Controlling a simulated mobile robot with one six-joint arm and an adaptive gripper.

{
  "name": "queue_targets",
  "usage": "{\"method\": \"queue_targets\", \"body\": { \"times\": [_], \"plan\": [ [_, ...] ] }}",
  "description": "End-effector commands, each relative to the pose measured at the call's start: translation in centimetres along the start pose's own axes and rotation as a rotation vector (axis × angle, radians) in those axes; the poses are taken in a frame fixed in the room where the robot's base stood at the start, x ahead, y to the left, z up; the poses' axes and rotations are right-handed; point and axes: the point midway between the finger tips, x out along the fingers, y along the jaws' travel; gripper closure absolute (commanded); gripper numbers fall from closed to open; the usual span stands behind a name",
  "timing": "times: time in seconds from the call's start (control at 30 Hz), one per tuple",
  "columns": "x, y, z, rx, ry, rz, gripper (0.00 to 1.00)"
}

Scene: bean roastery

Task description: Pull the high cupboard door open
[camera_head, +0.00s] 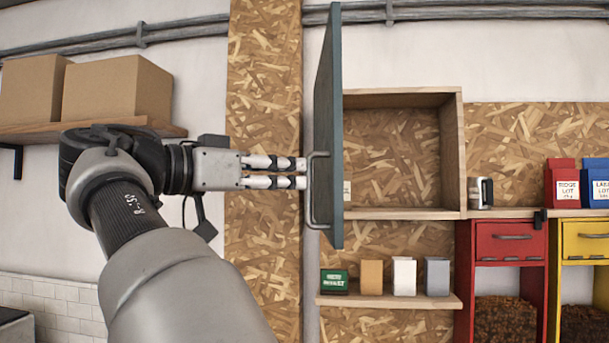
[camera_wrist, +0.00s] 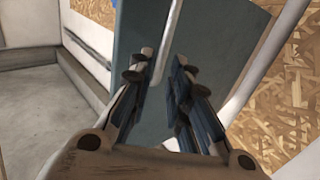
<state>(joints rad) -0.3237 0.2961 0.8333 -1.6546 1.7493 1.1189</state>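The high cupboard's dark teal door (camera_head: 328,110) stands swung well open, seen nearly edge-on in the head view. Its grey bar handle (camera_head: 311,213) is on the left face. My gripper (camera_head: 304,173) reaches in from the left, with its fingertips at the handle's upper part. In the wrist view, the door (camera_wrist: 210,45) fills the middle, and the handle (camera_wrist: 170,40) runs between my parted fingertips (camera_wrist: 164,62). There is a visible gap between the fingers, so they look open around the bar. Whether either finger touches it is unclear. The wooden cupboard (camera_head: 452,150) looks mostly empty inside.
A shelf (camera_head: 335,300) with several small packs is below the cupboard. A mug (camera_head: 481,192) stands right of it. Red (camera_head: 510,240) and yellow (camera_head: 585,240) bins are at lower right. Cardboard boxes (camera_head: 115,88) sit on a shelf at left, behind my arm.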

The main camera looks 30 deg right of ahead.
Motion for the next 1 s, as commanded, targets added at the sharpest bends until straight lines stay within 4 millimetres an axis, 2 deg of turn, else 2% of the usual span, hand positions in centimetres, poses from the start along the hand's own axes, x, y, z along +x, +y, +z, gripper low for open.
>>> {"method": "queue_targets", "body": {
  "times": [0.03,0.2,0.4,1.0],
  "plan": [
    [-1.3,-0.2,0.0,0.001,0.001,-0.005,0.83],
    [-4.6,-0.1,0.0,0.001,0.000,-0.004,0.83],
    [-6.7,0.0,0.0,0.000,0.001,-0.001,0.83],
    [-6.8,0.0,0.4,-0.013,-0.004,-0.006,0.83]
  ]
}}
